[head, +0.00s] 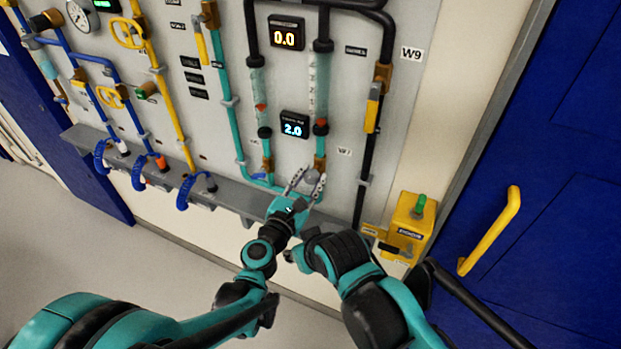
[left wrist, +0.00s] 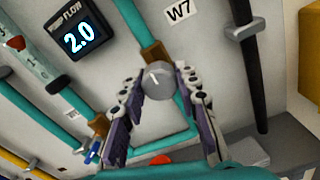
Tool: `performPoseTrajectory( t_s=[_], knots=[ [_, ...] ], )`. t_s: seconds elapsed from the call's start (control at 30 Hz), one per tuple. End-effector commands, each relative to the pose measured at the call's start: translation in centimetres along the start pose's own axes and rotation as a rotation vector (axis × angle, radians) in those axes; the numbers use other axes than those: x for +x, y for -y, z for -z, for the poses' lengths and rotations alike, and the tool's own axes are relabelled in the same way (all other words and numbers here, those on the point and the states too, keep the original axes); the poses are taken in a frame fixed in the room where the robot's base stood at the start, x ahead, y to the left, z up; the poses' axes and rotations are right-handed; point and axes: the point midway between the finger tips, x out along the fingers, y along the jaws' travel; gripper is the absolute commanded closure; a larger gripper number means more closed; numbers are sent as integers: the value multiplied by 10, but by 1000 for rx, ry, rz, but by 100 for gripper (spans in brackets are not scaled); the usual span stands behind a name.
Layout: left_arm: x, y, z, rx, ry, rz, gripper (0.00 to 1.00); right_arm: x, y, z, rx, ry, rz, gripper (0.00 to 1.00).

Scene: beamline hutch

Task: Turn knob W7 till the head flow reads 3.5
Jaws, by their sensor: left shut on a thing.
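Knob W7 (left wrist: 158,82) is a round grey knob with a white pointer mark, on a teal pipe below a brass fitting; its W7 label (left wrist: 180,13) shows in the left wrist view. My left gripper (left wrist: 161,86) is shut on the knob, one finger on each side. In the head view the knob (head: 312,178) sits between the fingertips of my left gripper (head: 306,184) at the panel's lower edge. The flow display (left wrist: 80,37) reads 2.0, and it also shows in the head view (head: 294,126).
Another display (head: 287,34) above reads 0.0. A grey ledge (head: 228,198) with blue coiled hoses (head: 195,188) runs along the panel bottom. A yellow box with a green button (head: 410,225) and a blue door with a yellow handle (head: 492,230) are at the right.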

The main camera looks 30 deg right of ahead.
Motion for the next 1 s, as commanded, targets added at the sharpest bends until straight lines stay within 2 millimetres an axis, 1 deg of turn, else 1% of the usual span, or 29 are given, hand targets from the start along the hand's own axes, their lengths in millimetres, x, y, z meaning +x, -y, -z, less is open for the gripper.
performPoseTrajectory(
  t_s=[0.17, 0.37, 1.0],
  knots=[
    [1, 0, 1, 75, 0, 0, 98, 3, 0, -2, 0, 0, 0, 60],
    [1, 0, 1, 226, 0, 0, 98, 8, 0, -6, 0, 0, 0, 60],
    [1, -1, 0, 834, -1, -1, 98, 21, 0, -15, 0, 0, 0, 60]
  ],
)
